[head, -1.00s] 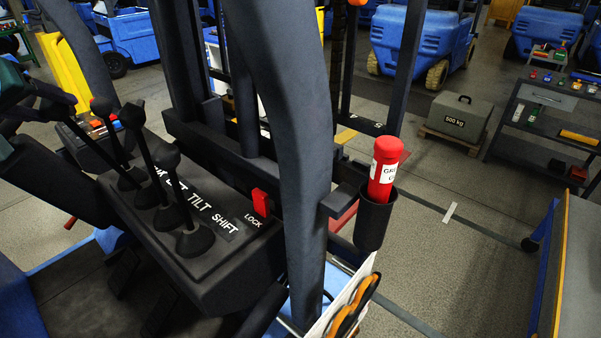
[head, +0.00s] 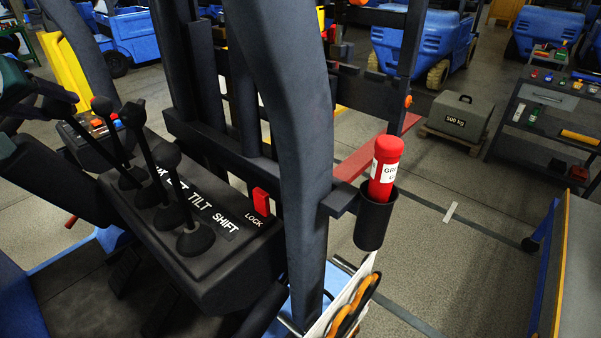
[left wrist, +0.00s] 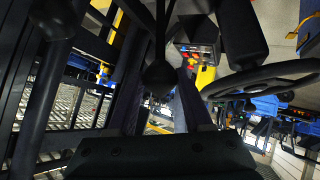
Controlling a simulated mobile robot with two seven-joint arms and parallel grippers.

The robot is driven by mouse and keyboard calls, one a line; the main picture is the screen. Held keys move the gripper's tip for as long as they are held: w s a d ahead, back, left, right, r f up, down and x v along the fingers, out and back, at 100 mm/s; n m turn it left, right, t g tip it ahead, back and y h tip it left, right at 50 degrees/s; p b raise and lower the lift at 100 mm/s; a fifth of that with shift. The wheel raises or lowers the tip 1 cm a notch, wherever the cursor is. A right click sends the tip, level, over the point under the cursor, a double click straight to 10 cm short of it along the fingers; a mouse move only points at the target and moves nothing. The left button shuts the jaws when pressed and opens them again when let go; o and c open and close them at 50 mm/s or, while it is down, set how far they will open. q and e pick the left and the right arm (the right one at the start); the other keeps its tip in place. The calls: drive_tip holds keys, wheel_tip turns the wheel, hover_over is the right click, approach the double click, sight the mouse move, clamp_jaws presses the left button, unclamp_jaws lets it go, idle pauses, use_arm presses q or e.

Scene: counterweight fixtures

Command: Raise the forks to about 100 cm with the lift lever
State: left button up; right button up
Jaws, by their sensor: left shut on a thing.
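The console (head: 225,265) carries a row of black levers labelled in part "TILT" and "SHIFT". My left gripper (head: 62,102) is at the console's left, shut on the lift lever (head: 98,146), which leans back towards it. The other levers stand more upright beside it. In the left wrist view a dark round knob (left wrist: 160,78) shows ahead of the gripper body (left wrist: 160,158). A red fork (head: 362,160) shows behind the pillar, raised off the floor. My right gripper is not in view.
The red LOCK switch (head: 261,202) sits on the console's right edge. A thick dark pillar (head: 290,130) blocks part of the mast. A red bottle (head: 386,165) stands in a black holder (head: 374,222).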

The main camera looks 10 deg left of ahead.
use_arm(q)
drive_tip(key=shift+w+d+r, duration=0.2)
drive_tip(key=shift+w+d, duration=0.05)
drive_tip(key=shift+w, duration=0.3)
drive_tip(key=shift+w+d+r, duration=0.15)
drive_tip(key=shift+w+d, duration=0.05)
drive_tip(key=shift+w, duration=0.3)
drive_tip(key=shift+w+d+r, duration=0.2)
drive_tip(key=shift+w+d, duration=0.05)
drive_tip(key=shift+w, duration=0.3)
drive_tip(key=shift+d, duration=0.1)
drive_tip(key=shift+w+d, duration=0.35)
drive_tip(key=shift+w, duration=0.35)
idle(1.4)
